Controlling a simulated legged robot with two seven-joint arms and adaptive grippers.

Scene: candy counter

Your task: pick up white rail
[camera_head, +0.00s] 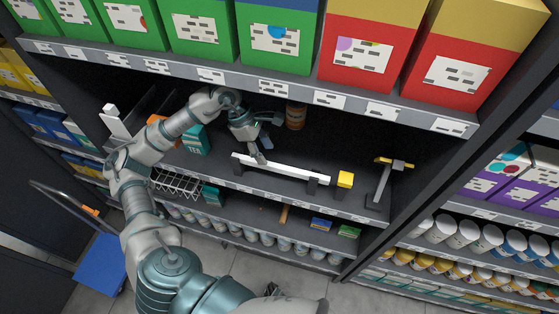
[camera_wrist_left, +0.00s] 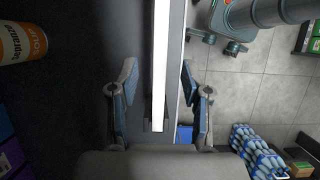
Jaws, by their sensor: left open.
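The white rail (camera_head: 285,170) lies lengthwise along the front of the middle shelf, resting on dark supports (camera_head: 312,186). My left gripper (camera_head: 266,140) is open above and behind the rail's left half. In the left wrist view the white rail (camera_wrist_left: 160,65) runs between the two spread fingers of the left gripper (camera_wrist_left: 157,82), with a gap on each side. It does not look gripped. My right gripper is not in view.
An orange can (camera_head: 296,116) is behind. A wire basket (camera_head: 178,183) is at left. Boxes line the shelf above.

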